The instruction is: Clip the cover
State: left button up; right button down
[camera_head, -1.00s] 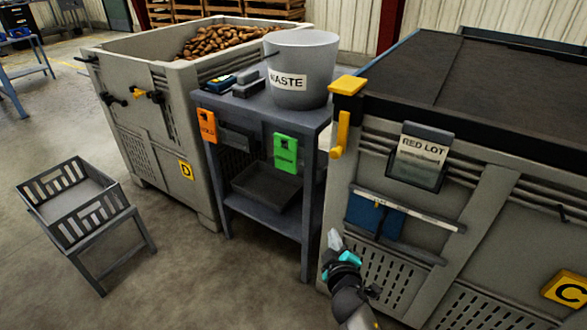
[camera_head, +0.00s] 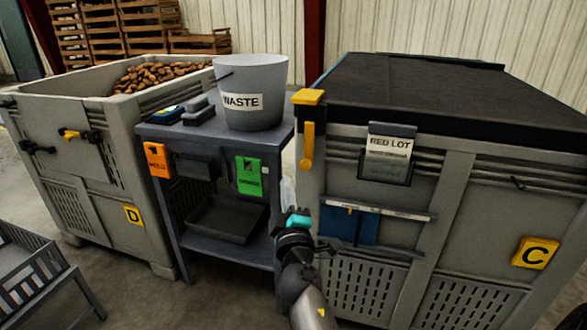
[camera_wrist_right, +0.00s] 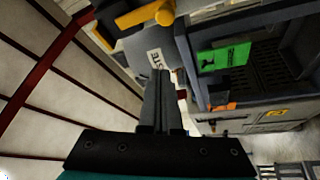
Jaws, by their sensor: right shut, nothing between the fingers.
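A dark cover (camera_head: 420,92) lies over the top of the grey bin marked C (camera_head: 450,200). At the cover's near left corner is a yellow clip (camera_head: 307,148) with a yellow block at the top and a strap hanging down the bin's side. The yellow clip also shows in the wrist view (camera_wrist_right: 146,14), beyond my fingers. My right gripper (camera_head: 287,190) is shut and empty, pointing up, below and a little left of the clip; it shows apart from it. Its fingers (camera_wrist_right: 161,76) are together in the wrist view. My left gripper is not in view.
A grey table (camera_head: 212,136) with a waste bucket (camera_head: 250,80) and orange and green tags stands left of bin C. Bin D (camera_head: 75,110) with potatoes is farther left.

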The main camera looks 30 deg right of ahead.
aim_at(307, 147)
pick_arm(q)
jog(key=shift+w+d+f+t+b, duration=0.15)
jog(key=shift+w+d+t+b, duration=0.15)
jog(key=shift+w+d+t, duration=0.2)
pick_arm(e)
jog(key=w+d, duration=0.6)
jog(key=shift+w+d, duration=0.25)
jog(key=shift+d, duration=0.15)
jog(key=shift+r, duration=0.1)
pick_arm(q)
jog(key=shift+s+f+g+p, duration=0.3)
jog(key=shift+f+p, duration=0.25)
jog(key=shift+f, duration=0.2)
pick_arm(e)
jog(key=shift+s+d+n, duration=0.1)
jog(key=shift+n, duration=0.2)
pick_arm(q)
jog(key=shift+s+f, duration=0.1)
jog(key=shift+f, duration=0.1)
